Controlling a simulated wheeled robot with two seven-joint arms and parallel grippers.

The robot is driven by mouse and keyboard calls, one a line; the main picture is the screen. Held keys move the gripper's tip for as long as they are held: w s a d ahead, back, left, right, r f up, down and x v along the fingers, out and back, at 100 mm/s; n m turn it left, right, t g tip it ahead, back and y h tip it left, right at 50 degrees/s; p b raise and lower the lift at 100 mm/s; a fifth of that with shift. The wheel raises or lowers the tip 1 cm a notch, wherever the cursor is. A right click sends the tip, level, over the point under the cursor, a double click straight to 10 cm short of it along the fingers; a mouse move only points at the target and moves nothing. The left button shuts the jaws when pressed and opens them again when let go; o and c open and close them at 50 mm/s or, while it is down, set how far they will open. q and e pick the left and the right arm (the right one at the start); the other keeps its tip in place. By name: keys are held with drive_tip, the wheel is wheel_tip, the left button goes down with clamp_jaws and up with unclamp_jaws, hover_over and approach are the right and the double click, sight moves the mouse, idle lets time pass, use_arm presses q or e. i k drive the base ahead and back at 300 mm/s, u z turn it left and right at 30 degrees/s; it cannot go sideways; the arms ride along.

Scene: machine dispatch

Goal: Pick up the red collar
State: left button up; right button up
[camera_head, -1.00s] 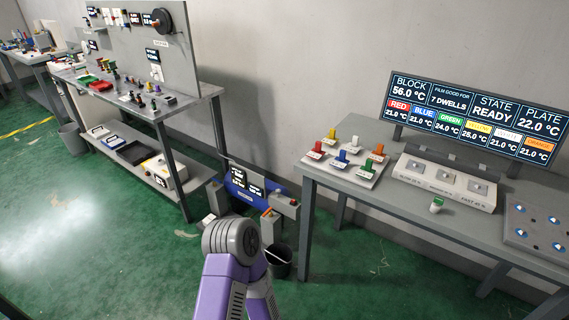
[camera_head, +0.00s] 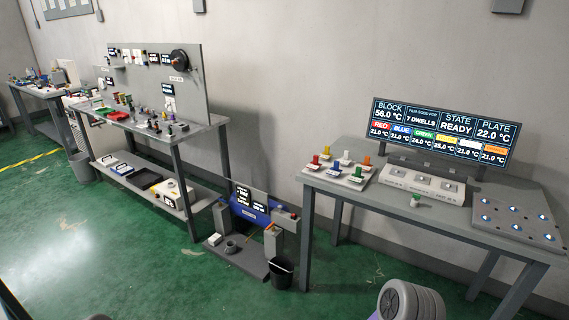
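A small red piece (camera_head: 316,159), which looks like the red collar, stands upright on a white plate (camera_head: 328,179) at the left end of the right table. It is the leftmost of several coloured pieces there. A yellow piece (camera_head: 326,152) is just behind it and a blue piece (camera_head: 337,168) is to its front right. White, orange and green pieces stand further right on the plate. Its exact shape is too small to tell. Neither of my grippers is in view; only a grey and purple link of my arm shows at the bottom right.
Green floor is open in front.

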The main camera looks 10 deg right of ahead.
sight(314, 166)
drive_tip(key=u, duration=0.55)
drive_tip(key=i, duration=1.35)
